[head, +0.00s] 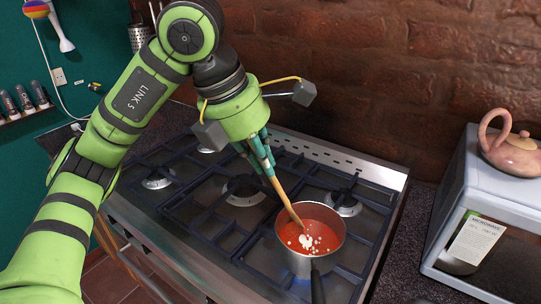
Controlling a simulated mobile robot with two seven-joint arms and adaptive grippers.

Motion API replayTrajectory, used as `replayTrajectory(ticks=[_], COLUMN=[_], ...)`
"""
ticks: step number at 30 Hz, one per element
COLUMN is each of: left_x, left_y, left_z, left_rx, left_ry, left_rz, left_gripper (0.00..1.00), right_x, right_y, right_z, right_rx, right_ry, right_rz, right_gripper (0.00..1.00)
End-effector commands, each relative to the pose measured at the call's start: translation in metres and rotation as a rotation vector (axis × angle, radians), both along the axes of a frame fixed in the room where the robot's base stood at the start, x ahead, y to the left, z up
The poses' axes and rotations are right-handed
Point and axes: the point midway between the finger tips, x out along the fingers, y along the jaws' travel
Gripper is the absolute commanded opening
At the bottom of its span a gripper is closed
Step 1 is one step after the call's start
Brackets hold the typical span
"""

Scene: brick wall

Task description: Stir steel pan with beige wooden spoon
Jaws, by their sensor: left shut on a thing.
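The steel pan (291,262) stands on the front right part of the gas stove, its black handle pointing toward the bottom of the picture. It holds orange-red sauce with several small white pieces on top. My left gripper (264,170) is shut on the upper part of the beige wooden spoon (284,199), above and behind the pan. The spoon slants down to the right and its lower end is inside the pan, at the sauce. The spoon's tip is hidden in the sauce. My right gripper is not in view.
The stove (375,178) has dark grates and several burners, bare apart from the pan. A microwave (468,180) with a pink teapot (515,155) on top stands at the right. A brick wall (400,75) rises behind. A metal utensil holder (139,38) stands at the back left.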

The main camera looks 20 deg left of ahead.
Motion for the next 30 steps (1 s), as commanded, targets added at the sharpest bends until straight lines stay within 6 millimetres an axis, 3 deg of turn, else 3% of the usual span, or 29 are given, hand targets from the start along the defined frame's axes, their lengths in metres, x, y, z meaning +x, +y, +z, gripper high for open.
replayTrajectory(ticks=[9, 30], left_x=[0.008, 0.024], left_y=[-0.007, -0.021], left_z=[-0.027, -0.078], left_rx=[-0.002, -0.001], left_ry=[0.0, 0.001], left_rz=[0.001, 0.001], left_gripper=[0.0, 0.0], right_x=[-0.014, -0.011], right_y=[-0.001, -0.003], right_z=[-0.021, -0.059], right_rx=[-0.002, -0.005], right_ry=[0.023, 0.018], right_rz=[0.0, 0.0], right_gripper=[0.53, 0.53])
